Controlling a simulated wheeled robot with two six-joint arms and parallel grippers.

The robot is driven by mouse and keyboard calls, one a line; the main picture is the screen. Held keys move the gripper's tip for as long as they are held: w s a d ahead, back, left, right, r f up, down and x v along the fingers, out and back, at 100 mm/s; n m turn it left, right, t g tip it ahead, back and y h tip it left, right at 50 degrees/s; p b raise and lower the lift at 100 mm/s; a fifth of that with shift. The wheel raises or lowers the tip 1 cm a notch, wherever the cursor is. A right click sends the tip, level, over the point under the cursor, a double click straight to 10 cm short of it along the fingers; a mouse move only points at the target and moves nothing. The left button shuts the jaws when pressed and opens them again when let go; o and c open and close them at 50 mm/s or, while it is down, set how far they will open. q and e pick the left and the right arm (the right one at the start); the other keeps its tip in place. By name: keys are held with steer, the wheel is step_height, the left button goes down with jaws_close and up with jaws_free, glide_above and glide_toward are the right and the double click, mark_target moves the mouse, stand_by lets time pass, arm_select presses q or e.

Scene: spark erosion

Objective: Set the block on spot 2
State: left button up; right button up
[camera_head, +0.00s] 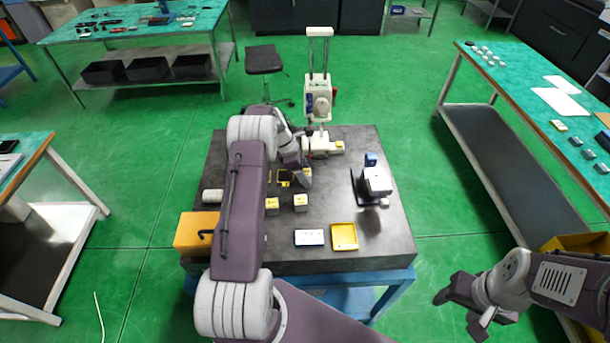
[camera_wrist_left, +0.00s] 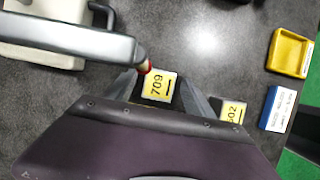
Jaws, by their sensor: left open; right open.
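A block labelled 709 (camera_wrist_left: 159,86) shows in the left wrist view between the fingers of my left gripper (camera_wrist_left: 158,92). I cannot tell whether the fingers touch it. In the head view a yellow label (camera_head: 307,173) shows at the tip of my left gripper (camera_head: 303,180), which is open. A small yellow outlined square (camera_head: 284,178) lies just left of it, partly hidden by my arm; its number is unreadable. My right gripper (camera_head: 469,312) is open and empty, off the table at the lower right.
A block labelled 502 (camera_wrist_left: 232,112) stands nearby, with another yellow-topped block (camera_head: 272,206) to the left. A yellow tray (camera_head: 344,237), a blue-white box (camera_head: 309,238) and an orange case (camera_head: 196,230) lie near the front.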

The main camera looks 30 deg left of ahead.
arm_select(q)
steer(key=shift+w+f, duration=0.15)
steer(key=shift+w, duration=0.1)
steer(key=c, duration=1.3)
steer(key=shift+s, duration=0.15)
jaws_close()
steer(key=shift+r, duration=0.2)
